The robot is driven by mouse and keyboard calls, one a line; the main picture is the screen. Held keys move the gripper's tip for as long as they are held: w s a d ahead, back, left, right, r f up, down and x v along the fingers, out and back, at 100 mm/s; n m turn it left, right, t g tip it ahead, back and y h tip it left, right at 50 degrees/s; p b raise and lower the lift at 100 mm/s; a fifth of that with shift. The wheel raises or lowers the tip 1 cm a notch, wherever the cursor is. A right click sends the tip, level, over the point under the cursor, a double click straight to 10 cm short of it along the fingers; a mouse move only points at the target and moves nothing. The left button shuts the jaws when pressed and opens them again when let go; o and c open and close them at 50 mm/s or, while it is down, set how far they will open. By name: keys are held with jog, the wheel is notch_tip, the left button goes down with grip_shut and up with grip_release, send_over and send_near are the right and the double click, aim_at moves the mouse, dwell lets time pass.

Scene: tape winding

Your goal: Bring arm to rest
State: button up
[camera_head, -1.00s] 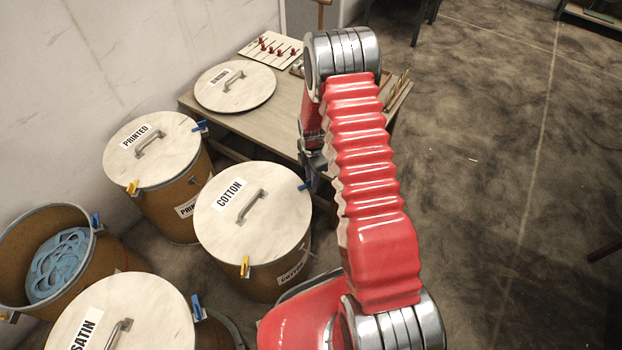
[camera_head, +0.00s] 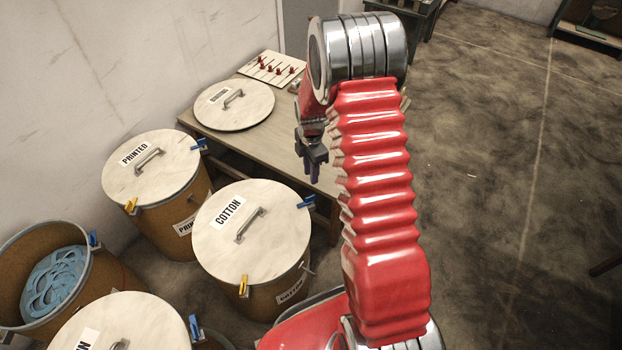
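My red ribbed arm rises through the middle of the view and folds over at a silver joint near the top. My gripper (camera_head: 312,172) hangs below that joint on the left side of the arm, dark and pointing down, in front of the wooden table (camera_head: 290,152). It is small and partly hidden, so I cannot tell whether its fingers are open or shut. I see nothing held in it. A gap to the tabletop cannot be judged.
Lidded drums marked PRINTED (camera_head: 150,168) and COTTON (camera_head: 252,222) stand left of my arm, with another lidded drum (camera_head: 120,325) at the bottom. An open drum (camera_head: 55,285) holds blue tape. A loose lid (camera_head: 235,104) and a pegboard (camera_head: 270,67) lie on the table.

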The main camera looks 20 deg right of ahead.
jog(key=shift+r, duration=0.35)
dwell(0.4)
jog(key=s+a+r+m+t, duration=0.2)
jog(key=s+a+r+m, duration=0.2)
jog(key=s+r, duration=0.5)
jog(key=s+a+r+m+t, duration=0.1)
jog(key=s+a+r+m, duration=0.3)
jog(key=s+r+m, duration=0.4)
jog(key=s+a+r+m+t, duration=0.2)
jog(key=s+a+r+m, duration=0.2)
jog(key=s+r, duration=0.5)
notch_tip(320, 180, up, 7)
jog(key=shift+s+a+m+t, duration=0.3)
jog(key=shift+s+a+m, duration=0.1)
jog(key=shift+m, duration=0.8)
